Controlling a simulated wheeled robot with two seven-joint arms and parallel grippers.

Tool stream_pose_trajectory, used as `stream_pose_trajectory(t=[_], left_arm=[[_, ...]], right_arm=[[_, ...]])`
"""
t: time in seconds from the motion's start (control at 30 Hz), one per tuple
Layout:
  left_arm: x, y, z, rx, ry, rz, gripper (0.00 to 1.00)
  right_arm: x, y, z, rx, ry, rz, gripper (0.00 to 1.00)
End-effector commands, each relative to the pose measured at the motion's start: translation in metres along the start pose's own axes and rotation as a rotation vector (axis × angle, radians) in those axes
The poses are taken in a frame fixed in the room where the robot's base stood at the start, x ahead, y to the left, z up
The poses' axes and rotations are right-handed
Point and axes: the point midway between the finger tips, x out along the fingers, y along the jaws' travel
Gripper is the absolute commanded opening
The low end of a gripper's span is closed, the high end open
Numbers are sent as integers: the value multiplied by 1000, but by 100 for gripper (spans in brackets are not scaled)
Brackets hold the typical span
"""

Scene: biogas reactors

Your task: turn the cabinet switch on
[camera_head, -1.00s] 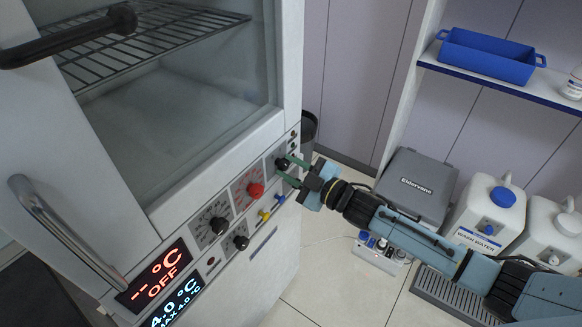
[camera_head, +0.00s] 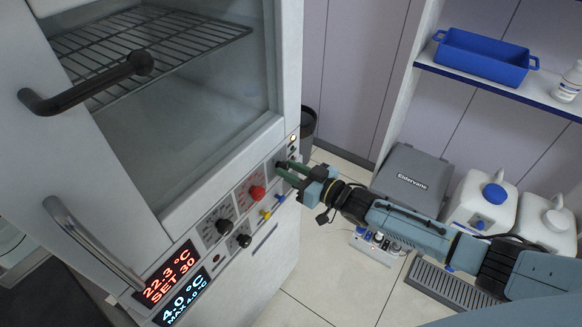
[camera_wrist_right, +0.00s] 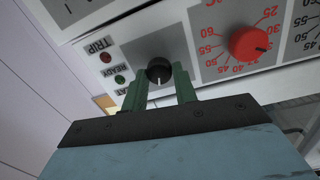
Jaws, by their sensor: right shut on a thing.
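The cabinet (camera_head: 170,207) stands at the left, with its control panel facing right. The cabinet switch, a black round knob, shows in the right wrist view (camera_wrist_right: 158,70) with its white mark pointing down toward my gripper. My right gripper (camera_head: 286,170) has its green fingers closed on either side of this knob; the fingers also show in the right wrist view (camera_wrist_right: 172,88). In the head view the knob is mostly hidden by the fingers. The upper display (camera_head: 167,273) glows red with 22.3 °C, SET 30. My left gripper is not in view.
A red dial (camera_head: 257,192) sits beside the switch, with black knobs and small yellow and blue valves lower on the panel. A lower display (camera_head: 184,299) reads 4.0 °C. A grey case (camera_head: 412,180) and white jugs stand at the right; a blue tray (camera_head: 484,57) is on the shelf.

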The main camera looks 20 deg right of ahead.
Motion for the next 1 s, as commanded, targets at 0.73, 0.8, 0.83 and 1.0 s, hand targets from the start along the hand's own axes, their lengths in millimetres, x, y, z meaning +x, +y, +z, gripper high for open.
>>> stream_pose_trajectory(t=[0.73, 0.8, 0.83, 1.0], left_arm=[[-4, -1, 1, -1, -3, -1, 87], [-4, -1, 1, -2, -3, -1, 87], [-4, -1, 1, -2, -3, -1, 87], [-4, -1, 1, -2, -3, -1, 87]], right_arm=[[0, 1, 0, 217, -10, -8, 6], [0, 1, 0, 217, -10, -8, 6], [0, 1, 0, 217, -10, -8, 6], [0, 1, 0, 216, -10, -8, 33]])
